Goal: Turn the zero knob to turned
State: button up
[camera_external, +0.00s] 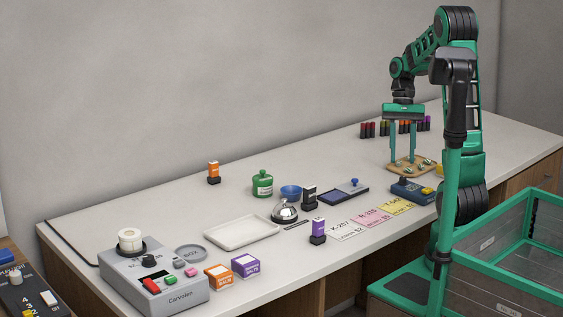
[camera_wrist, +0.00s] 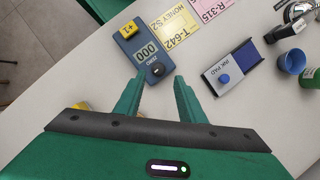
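The blue counter device (camera_external: 412,193) sits near the front edge of the counter at the right. In the wrist view the device (camera_wrist: 135,44) shows a "000" display, a yellow "+1" button and a ZERO label. The black zero knob (camera_wrist: 157,70) is at its near end; how it is turned is too small to tell. My gripper (camera_external: 403,159) points down above the counter, open and empty. In the wrist view my gripper (camera_wrist: 157,77) has its fingertips spread on either side of the knob, apart from it and apparently above it.
A wooden tray (camera_external: 397,169) with small pieces lies behind the device. The ink pad (camera_wrist: 233,66) with a blue knob lies to the right in the wrist view, with a blue cup (camera_wrist: 291,62) beyond. Labelled cards (camera_wrist: 178,32) lie next to the device. The counter's far left is clearer.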

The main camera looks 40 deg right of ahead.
aim_at(403, 180)
jog(key=v, duration=0.5)
jog(key=shift+w+d+r, duration=0.1)
jog(key=shift+r, duration=0.25)
jog(key=s+a+f+n, duration=0.1)
jog(key=f, duration=0.2)
jog(key=s+a+f+n+h, duration=0.1)
jog(key=f+n, duration=0.1)
jog(key=f, duration=0.1)
jog(key=s+a+f+n+g, duration=0.1)
jog(key=f+n, duration=0.1)
jog(key=f, duration=0.2)
jog(key=shift+a+h, duration=0.15)
jog(key=shift+h, duration=0.25)
dwell(0.4)
grip_shut()
